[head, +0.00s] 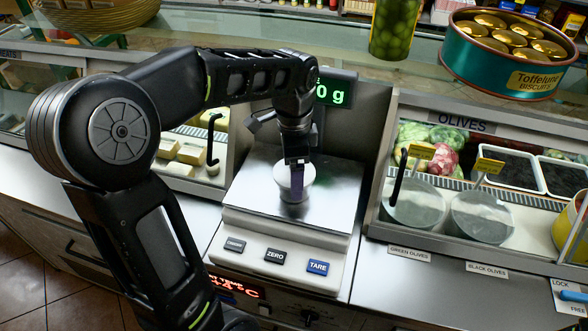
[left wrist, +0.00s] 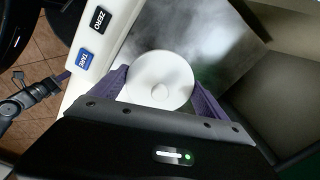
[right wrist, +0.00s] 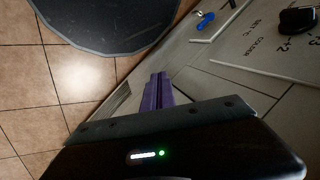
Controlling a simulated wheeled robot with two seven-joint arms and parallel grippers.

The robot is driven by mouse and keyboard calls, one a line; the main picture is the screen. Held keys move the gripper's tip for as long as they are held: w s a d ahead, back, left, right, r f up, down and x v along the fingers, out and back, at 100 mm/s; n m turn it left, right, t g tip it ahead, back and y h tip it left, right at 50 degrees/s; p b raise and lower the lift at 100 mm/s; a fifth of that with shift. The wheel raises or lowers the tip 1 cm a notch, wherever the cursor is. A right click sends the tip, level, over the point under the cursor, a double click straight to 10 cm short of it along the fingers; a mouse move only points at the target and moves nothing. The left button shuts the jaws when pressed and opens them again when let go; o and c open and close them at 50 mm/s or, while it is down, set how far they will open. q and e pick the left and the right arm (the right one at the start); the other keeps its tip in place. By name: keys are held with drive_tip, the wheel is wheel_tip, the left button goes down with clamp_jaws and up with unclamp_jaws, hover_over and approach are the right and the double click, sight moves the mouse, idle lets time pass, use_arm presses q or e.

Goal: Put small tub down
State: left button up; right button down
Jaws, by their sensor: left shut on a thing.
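The small tub (head: 283,178) is white with a round lid, in the middle of the scale's steel plate (head: 335,190) in the head view. My left gripper (head: 297,186) comes down over it from above. In the left wrist view the tub (left wrist: 160,78) sits between the two purple fingers, which are shut on it. It is upright, at or just over the plate; I cannot tell whether it touches. The scale display (head: 333,92) shows a green "0 g", partly hidden by my arm. My right gripper (right wrist: 157,92) is shut and empty, away from the scale, in the right wrist view.
The keys ZERO (head: 275,256) and TARE (head: 318,266) are on the scale's front. An olive case (head: 460,125) with two lidded tubs stands to the right, a cheese case (head: 185,150) to the left. A biscuit tin (head: 505,70) stands on the glass top.

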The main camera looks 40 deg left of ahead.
use_arm(q)
drive_tip(key=shift+f, duration=0.1)
drive_tip(key=o, duration=1.3)
